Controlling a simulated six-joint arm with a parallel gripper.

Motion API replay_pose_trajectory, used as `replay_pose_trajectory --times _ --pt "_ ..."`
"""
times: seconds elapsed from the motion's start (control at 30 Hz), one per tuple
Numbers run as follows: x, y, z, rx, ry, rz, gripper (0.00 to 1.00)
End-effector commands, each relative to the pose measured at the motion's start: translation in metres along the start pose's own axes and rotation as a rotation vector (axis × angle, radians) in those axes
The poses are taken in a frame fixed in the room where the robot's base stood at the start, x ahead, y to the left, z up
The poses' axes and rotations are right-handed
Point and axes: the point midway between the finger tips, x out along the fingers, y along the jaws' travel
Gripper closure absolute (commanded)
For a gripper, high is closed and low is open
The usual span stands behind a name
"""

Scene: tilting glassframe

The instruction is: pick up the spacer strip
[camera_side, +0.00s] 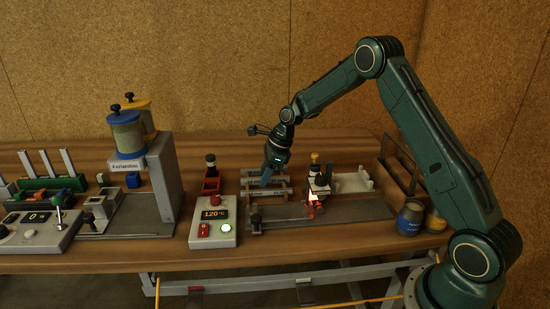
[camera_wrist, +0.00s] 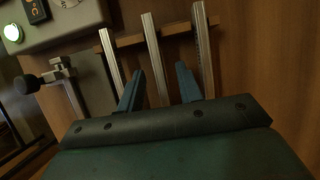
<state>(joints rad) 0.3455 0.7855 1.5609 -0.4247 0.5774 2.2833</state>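Three pale metal spacer strips lie side by side across a wooden rack. In the wrist view they are a left strip (camera_wrist: 110,55), a middle strip (camera_wrist: 154,50) and a right strip (camera_wrist: 202,50). My gripper (camera_wrist: 160,72) is open, with its fingers apart on either side of the middle strip. I see no finger closed on it, and cannot tell how deep the fingers reach. In the side view my gripper (camera_side: 266,181) points down over the rack (camera_side: 283,194), and its fingers partly hide the strips.
A control box (camera_side: 214,234) reading 120 °C stands left of the rack, with a grey rail plate (camera_side: 345,212) in front. A small device with a glowing red part (camera_side: 318,199) and a white block (camera_side: 353,181) are to the right. Two small jars (camera_side: 409,219) stand farther right.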

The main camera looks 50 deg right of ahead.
Motion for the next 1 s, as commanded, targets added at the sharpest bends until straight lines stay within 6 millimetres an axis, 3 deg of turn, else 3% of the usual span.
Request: replay_pose_trajectory --times 0.17,0.37,0.77,1.0 --pt "0.0 0.0 0.0 0.0 0.0 0.0 0.65" --pt "0.0 0.0 0.0 0.0 0.0 0.0 1.0" --pt "-0.002 0.0 0.001 0.0 -0.001 -0.001 1.0" --pt "-0.02 -0.001 0.009 -0.001 -0.003 -0.002 1.0"
